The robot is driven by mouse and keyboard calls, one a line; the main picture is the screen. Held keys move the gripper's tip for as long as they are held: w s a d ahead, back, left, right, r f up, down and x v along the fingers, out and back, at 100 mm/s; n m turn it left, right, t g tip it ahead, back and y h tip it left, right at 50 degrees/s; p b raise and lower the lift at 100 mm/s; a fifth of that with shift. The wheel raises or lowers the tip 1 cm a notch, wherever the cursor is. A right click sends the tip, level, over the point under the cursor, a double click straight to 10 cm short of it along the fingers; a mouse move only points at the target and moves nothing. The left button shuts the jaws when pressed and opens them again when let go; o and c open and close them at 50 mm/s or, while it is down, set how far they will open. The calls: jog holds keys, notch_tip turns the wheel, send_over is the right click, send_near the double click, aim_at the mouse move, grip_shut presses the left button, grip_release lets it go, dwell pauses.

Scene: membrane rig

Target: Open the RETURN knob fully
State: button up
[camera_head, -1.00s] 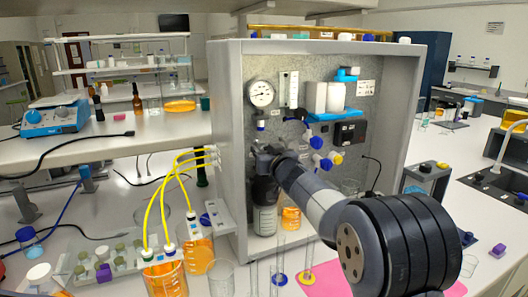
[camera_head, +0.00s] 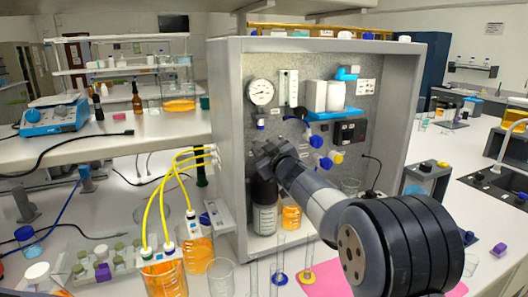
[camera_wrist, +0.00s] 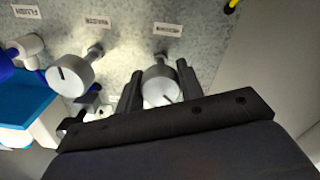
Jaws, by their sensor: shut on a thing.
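In the wrist view, my gripper (camera_wrist: 159,82) has one finger on each side of a round pale grey knob (camera_wrist: 158,80) on the speckled panel and is shut on it. The knob has a dark line near its lower edge; its face is partly hidden by the gripper's black crossbar. The label (camera_wrist: 167,29) above it is upside down and too blurred to read surely. In the head view, my arm reaches to the left part of the panel (camera_head: 365,100), and the wrist hides the knob.
A similar knob (camera_wrist: 70,75) with a dark mark sits left of the gripped one. In the head view, a gauge (camera_head: 261,92) is above my wrist, blue valves (camera_head: 318,141) are to its right, and a dark-topped bottle (camera_head: 264,215) stands below. Yellow tubes (camera_head: 163,205) run to beakers at left.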

jog(key=n+b, duration=0.1)
jog(key=n, duration=0.5)
jog(key=n+b, duration=0.2)
jog(key=n, duration=0.4)
jog(key=shift+n, duration=0.4)
jog(key=n+b, duration=0.2)
jog(key=n, duration=0.4)
jog(key=n+b, duration=0.2)
jog(key=n, duration=0.4)
jog(key=shift+n, duration=0.4)
jog(key=o, duration=1)
jog(key=shift+r, duration=0.15)
